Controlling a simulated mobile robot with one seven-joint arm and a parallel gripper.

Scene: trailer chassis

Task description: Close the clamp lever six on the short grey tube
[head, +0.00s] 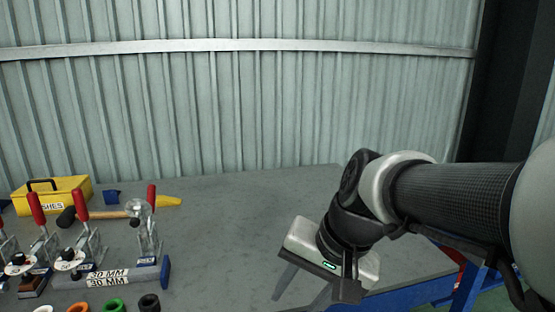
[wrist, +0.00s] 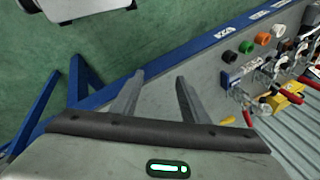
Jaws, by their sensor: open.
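Several toggle clamps with red-handled levers stand at the left of the head view. The rightmost clamp lever (head: 151,195) stands upright, by the right end of a grey tube (head: 70,282) marked 30 MM. Two more red levers (head: 81,200) (head: 37,208) lean slightly to its left. The clamps' number labels are too small to read, so I cannot tell which is six. My gripper (head: 298,290) is over the table's right part, well right of the clamps. In the wrist view my gripper (wrist: 160,78) is open and empty, with the clamps (wrist: 285,72) far right.
A yellow box (head: 52,194), a hammer (head: 110,214) and a yellow object (head: 168,200) lie behind the clamps. Coloured rings (head: 114,305) line the front edge. The grey table (head: 230,230) is clear between clamps and gripper. A corrugated wall (head: 250,110) stands behind.

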